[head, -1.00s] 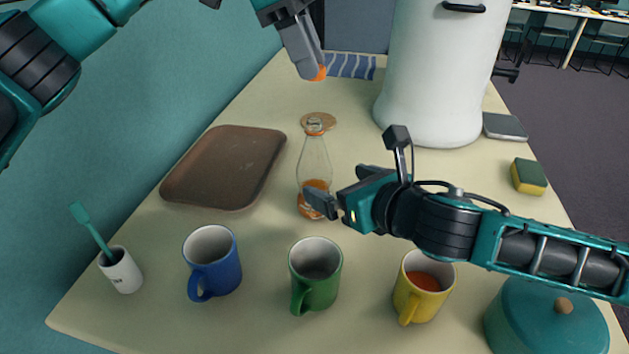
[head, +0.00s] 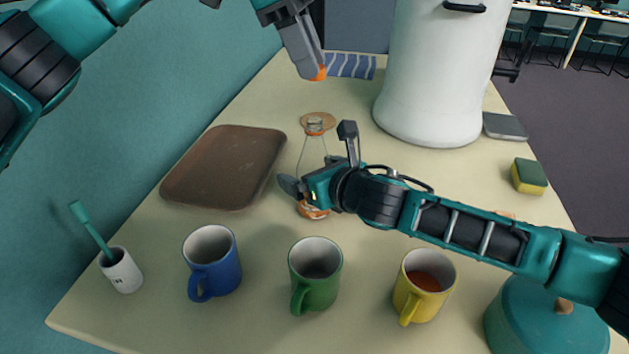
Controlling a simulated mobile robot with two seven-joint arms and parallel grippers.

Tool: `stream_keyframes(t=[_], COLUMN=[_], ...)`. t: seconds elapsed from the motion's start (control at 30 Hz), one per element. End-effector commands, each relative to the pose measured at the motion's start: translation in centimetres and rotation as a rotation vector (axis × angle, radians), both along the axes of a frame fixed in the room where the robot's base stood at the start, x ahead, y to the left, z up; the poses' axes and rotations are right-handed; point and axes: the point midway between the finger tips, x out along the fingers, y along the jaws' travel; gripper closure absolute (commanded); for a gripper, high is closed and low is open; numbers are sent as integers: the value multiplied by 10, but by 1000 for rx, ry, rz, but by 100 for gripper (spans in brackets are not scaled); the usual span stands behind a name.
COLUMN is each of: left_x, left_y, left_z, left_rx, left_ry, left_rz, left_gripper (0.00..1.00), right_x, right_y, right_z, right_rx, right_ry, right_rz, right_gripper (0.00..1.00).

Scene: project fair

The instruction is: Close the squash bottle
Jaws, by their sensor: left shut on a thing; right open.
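The squash bottle (head: 313,150) stands upright on the table, a clear glass bottle with orange liquid low inside and an orange ring at its neck. Its mouth looks uncapped. My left gripper (head: 316,72) is above and behind the bottle, shut on a small orange thing (head: 320,74), which looks like the bottle's cap and is mostly hidden. My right gripper (head: 299,190) is open at the bottle's lower part and hides much of it. I cannot tell whether its fingers touch the glass.
A round cork piece (head: 326,120) lies behind the bottle's neck. A brown tray (head: 225,167) is to the left. Blue (head: 211,270), green (head: 314,280) and yellow (head: 421,290) mugs stand in front. A big white container (head: 430,90) stands behind, a teal pot (head: 540,325) at front right.

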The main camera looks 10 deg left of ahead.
Motion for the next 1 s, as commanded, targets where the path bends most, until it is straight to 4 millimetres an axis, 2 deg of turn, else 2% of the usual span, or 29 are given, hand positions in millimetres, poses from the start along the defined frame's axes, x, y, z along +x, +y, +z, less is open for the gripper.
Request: stream_keyframes(t=[0.1,0.9,1.0], left_x=[0,0,0], left_y=[0,0,0], left_z=[0,0,-1], left_rx=[0,0,0], left_ry=[0,0,0], left_rz=[0,0,0], left_gripper=[96,96,96], right_x=[0,0,0], right_y=[0,0,0], right_z=[0,0,0], right_rx=[0,0,0], right_ry=[0,0,0], right_rz=[0,0,0], right_gripper=[4,80,83])
